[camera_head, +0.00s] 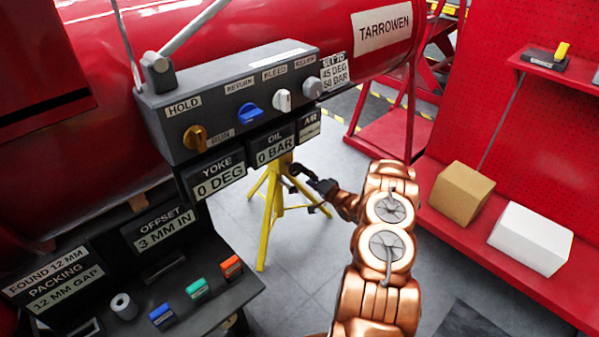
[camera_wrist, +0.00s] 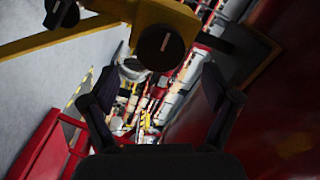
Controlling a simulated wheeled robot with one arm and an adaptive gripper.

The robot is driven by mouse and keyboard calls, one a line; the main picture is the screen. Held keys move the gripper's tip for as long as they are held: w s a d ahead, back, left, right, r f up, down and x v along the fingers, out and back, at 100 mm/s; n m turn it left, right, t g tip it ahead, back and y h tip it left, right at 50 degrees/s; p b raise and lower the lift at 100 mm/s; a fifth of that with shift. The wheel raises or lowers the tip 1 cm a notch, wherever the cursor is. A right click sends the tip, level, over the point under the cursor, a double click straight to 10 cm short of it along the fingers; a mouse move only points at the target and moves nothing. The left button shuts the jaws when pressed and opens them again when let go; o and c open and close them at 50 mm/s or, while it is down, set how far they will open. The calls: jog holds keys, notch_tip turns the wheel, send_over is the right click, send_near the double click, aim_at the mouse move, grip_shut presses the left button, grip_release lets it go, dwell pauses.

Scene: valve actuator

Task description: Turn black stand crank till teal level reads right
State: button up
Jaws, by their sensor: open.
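A yellow stand (camera_head: 266,215) stands on the grey floor below the red tank. In the wrist view its yellow top (camera_wrist: 165,18) carries a round black knob (camera_wrist: 160,47) with a white mark, and a second black knob (camera_wrist: 62,12) sits at the upper left. I cannot tell which of these is the crank. My gripper (camera_head: 303,180) is right beside the stand; in the wrist view its fingers (camera_wrist: 162,75) are spread and empty, with the marked knob ahead between their tips. A small teal block (camera_head: 197,288) lies on the dark bench; I cannot read a level on it.
A grey valve panel (camera_head: 230,100) with several knobs hangs above the stand, with displays reading YOKE 0 DEG and OIL 0 BAR. A red shelf (camera_head: 520,260) at right holds a tan box (camera_head: 462,193) and a white box (camera_head: 530,237). Grey floor between is clear.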

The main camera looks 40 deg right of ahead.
jog(key=s, duration=0.6)
jog(key=shift+d, duration=0.4)
